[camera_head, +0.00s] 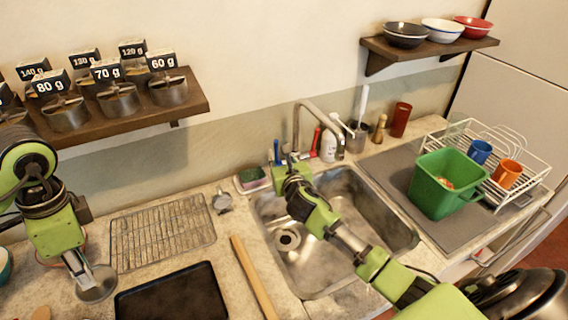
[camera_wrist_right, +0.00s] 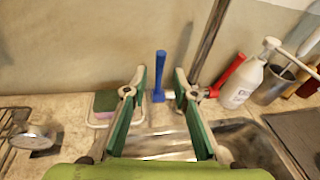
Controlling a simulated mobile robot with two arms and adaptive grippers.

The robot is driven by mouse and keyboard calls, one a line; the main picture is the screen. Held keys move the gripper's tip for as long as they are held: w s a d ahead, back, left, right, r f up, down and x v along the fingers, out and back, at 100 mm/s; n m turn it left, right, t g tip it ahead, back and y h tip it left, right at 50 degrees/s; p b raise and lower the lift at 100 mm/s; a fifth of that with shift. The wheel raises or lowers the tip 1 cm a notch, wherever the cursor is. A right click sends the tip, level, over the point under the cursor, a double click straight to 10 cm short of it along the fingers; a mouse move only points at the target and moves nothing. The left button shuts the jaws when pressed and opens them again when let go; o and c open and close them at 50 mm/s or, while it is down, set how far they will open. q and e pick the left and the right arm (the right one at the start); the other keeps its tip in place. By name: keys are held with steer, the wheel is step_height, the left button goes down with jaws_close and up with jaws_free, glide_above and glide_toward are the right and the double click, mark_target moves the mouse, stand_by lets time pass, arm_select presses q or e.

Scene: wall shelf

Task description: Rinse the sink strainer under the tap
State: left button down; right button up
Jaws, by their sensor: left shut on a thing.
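The sink strainer (camera_head: 96,287), a round grey metal piece, is in my left gripper (camera_head: 80,266). My left gripper is shut on it at the lower left, left of the black tray and away from the sink (camera_head: 385,225). The tap (camera_head: 297,130) stands behind the sink, with a blue lever (camera_head: 277,152) on its left and a red lever (camera_head: 316,141) on its right. My right gripper (camera_head: 288,166) is over the sink's back edge. In the right wrist view, its open green fingers (camera_wrist_right: 160,78) have the blue lever (camera_wrist_right: 159,72) showing in the gap; contact cannot be told.
A wire rack (camera_head: 160,235), a black tray (camera_head: 172,295) and a wooden stick (camera_head: 254,278) lie between my left gripper and the sink. A sponge dish (camera_head: 252,182) and a dial gauge (camera_head: 222,202) are behind. A soap bottle (camera_head: 329,146) stands right of the tap.

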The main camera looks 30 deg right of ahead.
steer(key=shift+v, duration=2.85)
steer(key=shift+a+f, duration=0.1)
